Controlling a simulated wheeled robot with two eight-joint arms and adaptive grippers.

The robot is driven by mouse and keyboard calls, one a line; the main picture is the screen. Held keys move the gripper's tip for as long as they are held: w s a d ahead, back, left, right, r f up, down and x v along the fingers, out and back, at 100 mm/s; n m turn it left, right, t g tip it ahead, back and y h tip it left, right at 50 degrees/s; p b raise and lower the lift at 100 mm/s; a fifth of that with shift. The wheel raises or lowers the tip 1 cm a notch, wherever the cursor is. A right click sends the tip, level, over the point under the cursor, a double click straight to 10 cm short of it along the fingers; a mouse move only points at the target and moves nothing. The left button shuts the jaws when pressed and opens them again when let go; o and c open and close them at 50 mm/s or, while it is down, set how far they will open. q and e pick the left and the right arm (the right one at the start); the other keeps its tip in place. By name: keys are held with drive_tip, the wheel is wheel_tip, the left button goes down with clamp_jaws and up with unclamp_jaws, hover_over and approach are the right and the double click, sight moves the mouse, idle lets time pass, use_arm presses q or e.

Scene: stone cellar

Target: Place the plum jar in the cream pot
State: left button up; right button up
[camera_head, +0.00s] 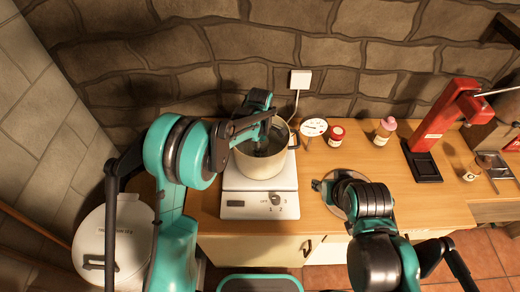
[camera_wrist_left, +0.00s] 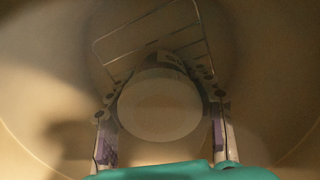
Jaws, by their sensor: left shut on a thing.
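The cream pot (camera_head: 262,168) stands on a white hot plate. My left gripper (camera_head: 264,143) reaches down inside it. In the left wrist view the left gripper (camera_wrist_left: 162,120) has a finger on each side of a jar with a round pale lid (camera_wrist_left: 160,106), which I take for the plum jar, and is shut on it inside the pot (camera_wrist_left: 50,60). A wire rack (camera_wrist_left: 150,45) shows beyond the jar. I cannot tell whether the jar touches the bottom. My right gripper (camera_head: 325,187) is low over the counter, right of the hot plate; its fingers are not clear.
The hot plate (camera_head: 262,204) has a front panel with a knob. A white dial (camera_head: 314,127), a red-lidded jar (camera_head: 336,135) and a pink-topped jar (camera_head: 384,131) stand to the right. A red press (camera_head: 440,118) stands farther right. The stone wall is close behind.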

use_arm(q)
drive_tip(key=o, duration=1.4)
drive_tip(key=shift+f, duration=0.15)
drive_tip(key=shift+r, duration=0.5)
wheel_tip(320, 180, up, 12)
drive_tip(key=shift+f+p, duration=0.25)
drive_tip(key=shift+p, duration=0.85)
drive_tip(key=s+a+r+m+t, duration=0.2)
drive_tip(key=s+a+r+m, duration=0.2)
drive_tip(key=s+a+r, duration=0.25)
drive_tip(key=s+a+m+t, duration=0.1)
drive_tip(key=s+a+m, duration=0.2)
drive_tip(key=s+m, duration=0.1)
drive_tip(key=s+a+m+t, duration=0.2)
drive_tip(key=s+a+m, duration=0.2)
drive_tip(key=s, duration=0.3)
drive_tip(key=s+a+m+t, duration=0.2)
drive_tip(key=s+a+m, duration=0.1)
drive_tip(key=s, duration=0.3)
drive_tip(key=shift+s+a+m, duration=0.1)
drive_tip(key=shift+a+m, duration=0.3)
drive_tip(key=shift+a, duration=0.25)
